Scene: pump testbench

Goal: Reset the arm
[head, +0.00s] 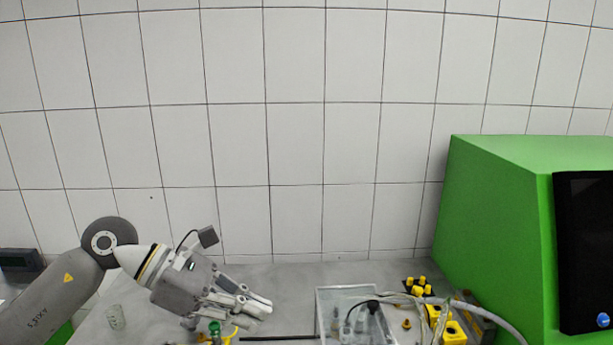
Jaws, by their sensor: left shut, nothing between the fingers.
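My left arm comes in from the left edge of the head view. Its gripper (262,307) is at the lower middle, over the grey bench top (290,275). The fingers point right and slightly down, are shut, and hold nothing. A small part with a green top (214,328) and a yellow piece (243,322) show just below the fingers; I cannot tell whether the gripper touches them. My right gripper is out of view.
A clear tray (322,300) holding small parts stands right of the gripper. Yellow parts (453,333) and pale cables lie farther right, beside a large green housing (490,230) with a black screen (583,250). A dark rod (280,338) lies in front. A tiled wall closes the back.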

